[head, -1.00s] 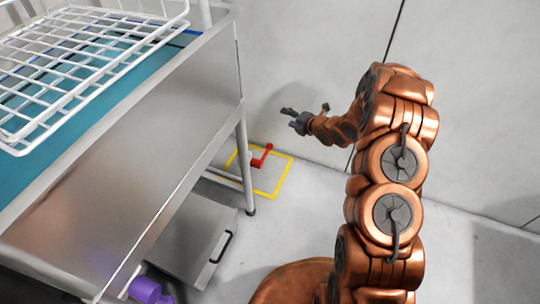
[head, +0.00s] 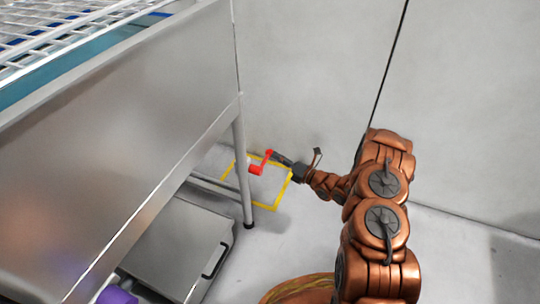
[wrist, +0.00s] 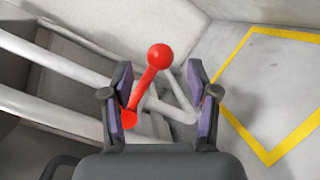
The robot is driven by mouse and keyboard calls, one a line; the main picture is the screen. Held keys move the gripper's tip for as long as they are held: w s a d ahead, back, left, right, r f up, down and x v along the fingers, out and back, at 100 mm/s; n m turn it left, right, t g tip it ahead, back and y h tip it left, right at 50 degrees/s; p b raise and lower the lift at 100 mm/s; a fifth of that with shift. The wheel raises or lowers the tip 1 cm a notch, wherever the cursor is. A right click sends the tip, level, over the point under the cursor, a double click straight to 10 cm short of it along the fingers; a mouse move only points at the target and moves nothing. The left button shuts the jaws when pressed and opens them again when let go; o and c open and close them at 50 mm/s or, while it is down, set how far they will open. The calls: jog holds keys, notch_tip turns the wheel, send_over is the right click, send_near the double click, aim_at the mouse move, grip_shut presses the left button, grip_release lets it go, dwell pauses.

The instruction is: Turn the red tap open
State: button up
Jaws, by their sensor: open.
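The red tap (head: 262,164) is low down beside the leg of the steel table, over the yellow floor square. In the wrist view the red tap (wrist: 143,84) has a lever with a round ball at its upper end and a wider base at lower left. My gripper (head: 279,157) is just right of the tap in the head view. In the wrist view my gripper (wrist: 160,85) is open, and the lever shows between its two fingers. The left finger overlaps part of the tap's base. I cannot tell whether any finger touches the tap.
The steel table (head: 140,130) fills the left, with a white wire basket (head: 60,40) on top. Its leg (head: 243,170) stands close to the tap. A grey lidded box (head: 180,245) and a purple object (head: 117,295) lie below. Floor to the right is clear.

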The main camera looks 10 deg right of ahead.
aim_at(270, 151)
jog(key=shift+b+x, duration=0.9)
jog(key=shift+x, duration=1.65)
jog(key=shift+c, duration=0.3)
grip_shut()
